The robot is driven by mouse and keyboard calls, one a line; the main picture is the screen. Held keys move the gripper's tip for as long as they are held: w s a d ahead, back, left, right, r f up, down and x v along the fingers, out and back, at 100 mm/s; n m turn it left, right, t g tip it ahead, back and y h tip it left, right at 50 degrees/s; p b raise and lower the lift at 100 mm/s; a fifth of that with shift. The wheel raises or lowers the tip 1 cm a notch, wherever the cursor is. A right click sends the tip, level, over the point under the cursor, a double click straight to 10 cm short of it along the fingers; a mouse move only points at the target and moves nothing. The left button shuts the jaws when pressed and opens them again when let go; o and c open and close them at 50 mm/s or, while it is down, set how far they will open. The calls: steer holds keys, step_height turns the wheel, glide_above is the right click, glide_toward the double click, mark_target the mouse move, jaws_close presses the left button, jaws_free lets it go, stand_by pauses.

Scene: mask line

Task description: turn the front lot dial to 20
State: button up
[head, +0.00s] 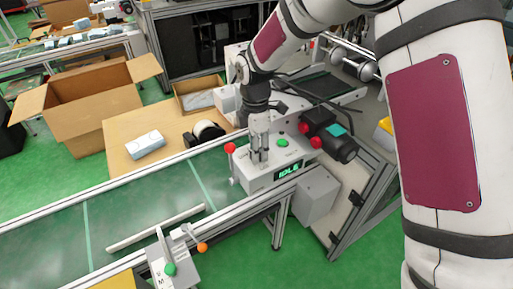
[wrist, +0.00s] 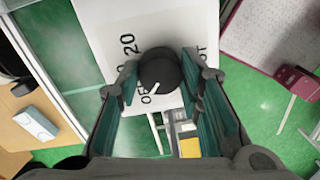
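The dial (wrist: 158,72) is a round black knob on a white panel (wrist: 104,20) in the wrist view. Its white pointer line points down-left, toward a partly covered label that looks like OFF. The mark 20 is up-left of the knob. My gripper (wrist: 160,80) has one finger on each side of the knob, very close to it. I cannot tell whether the fingers touch it. In the head view my gripper (head: 259,155) points down at the top of the white control box (head: 245,183), and the dial cannot be made out there.
The box has a display reading IDLE (head: 289,171), a green button (head: 282,142) and red knobs, one a red ball (head: 230,148) at left. A green conveyor (head: 140,205) runs left. Another small box with a green button (head: 170,269) stands at the front. A dark motor (head: 330,135) is close at right.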

steer(key=shift+m, duration=0.4)
steer(key=m, duration=0.4)
steer(key=shift+m, duration=0.3)
steer(key=m, duration=1)
steer(key=shift+d+y, duration=0.1)
steer(key=shift+y, duration=0.2)
steer(key=shift+s+m+p, duration=0.1)
steer(key=shift+m+p, duration=0.35)
steer(key=shift+m, duration=1.85)
steer(key=o, duration=1.2)
steer(key=shift+c, duration=0.2)
steer(key=shift+r, duration=0.1)
